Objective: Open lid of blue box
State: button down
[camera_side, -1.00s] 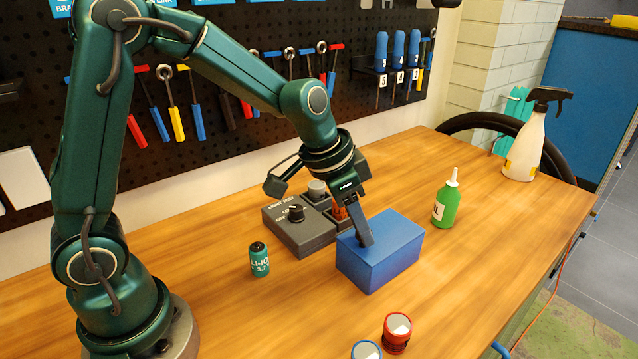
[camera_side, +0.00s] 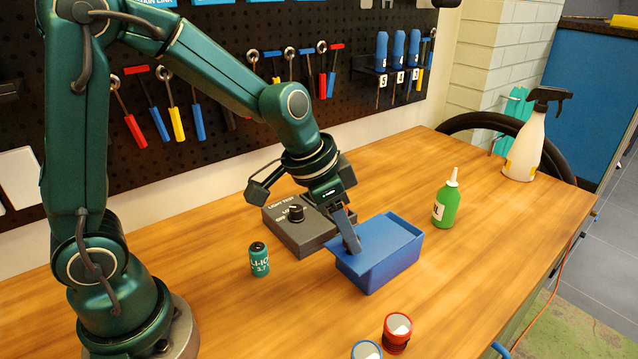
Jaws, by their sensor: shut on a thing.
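The blue box (camera_side: 385,273) stands on the wooden bench right of the middle. Its flat blue lid (camera_side: 378,238) is slid part way to the left and juts past the box's left end. A strip at the right end, inside the rim, is no longer under the lid. My gripper (camera_side: 353,246) points down at the left part of the lid and is shut on it. The exact grip spot is hidden behind the fingers. The inside of the box cannot be made out.
A grey light-test unit (camera_side: 300,228) sits close behind and left of the box. A green Li-ion battery (camera_side: 259,260) stands to the left. A green bottle (camera_side: 446,203) stands to the right. Red (camera_side: 397,333) and blue-rimmed (camera_side: 367,350) cups stand in front.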

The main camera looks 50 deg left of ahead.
jog(key=s, duration=0.7)
jog(key=shift+r, duration=0.1)
jog(key=c, duration=0.6)
grip_release()
jog(key=shift+s, duration=0.1)
jog(key=shift+v, duration=2.55)
